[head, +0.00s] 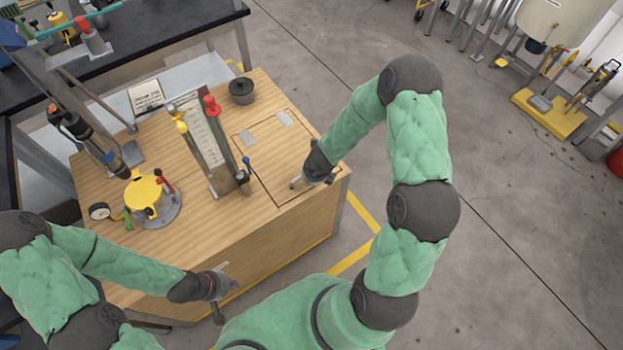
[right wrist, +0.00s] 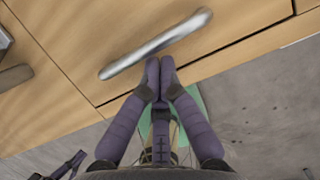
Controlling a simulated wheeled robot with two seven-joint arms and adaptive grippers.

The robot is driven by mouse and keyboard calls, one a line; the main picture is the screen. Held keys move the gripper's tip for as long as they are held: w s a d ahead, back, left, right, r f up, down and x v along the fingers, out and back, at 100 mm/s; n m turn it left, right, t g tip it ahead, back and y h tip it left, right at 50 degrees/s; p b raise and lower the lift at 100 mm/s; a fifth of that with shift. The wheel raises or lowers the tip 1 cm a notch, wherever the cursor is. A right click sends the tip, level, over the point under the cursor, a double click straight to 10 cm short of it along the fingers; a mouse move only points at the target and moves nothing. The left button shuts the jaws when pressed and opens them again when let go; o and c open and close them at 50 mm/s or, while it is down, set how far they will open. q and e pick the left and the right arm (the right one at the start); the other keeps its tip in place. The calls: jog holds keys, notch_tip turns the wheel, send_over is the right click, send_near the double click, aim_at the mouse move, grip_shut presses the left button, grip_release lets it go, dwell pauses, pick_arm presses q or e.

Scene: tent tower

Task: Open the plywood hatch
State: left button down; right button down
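The plywood hatch (head: 262,152) is a rectangular panel outlined by a dark seam in the wooden bench top, with two grey hinge plates along its far edge. It looks flush with the top. Its metal bar handle (right wrist: 155,45) crosses the right wrist view near the panel's seam. My right gripper (right wrist: 160,72) has its fingertips together right beside the handle's middle; whether they touch it I cannot tell. In the head view my right gripper (head: 305,182) is over the hatch's near right corner. My left gripper (head: 222,290) is spread and empty in front of the bench.
A tall gauge board (head: 205,135) with red and yellow knobs stands just left of the hatch. A yellow-topped fixture (head: 145,192), a dial gauge (head: 99,211) and a dark pot (head: 241,90) also stand on the bench (head: 200,235).

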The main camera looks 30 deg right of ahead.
jog(key=shift+w+f, duration=0.15)
jog(key=shift+f, duration=0.05)
jog(key=shift+r, duration=0.1)
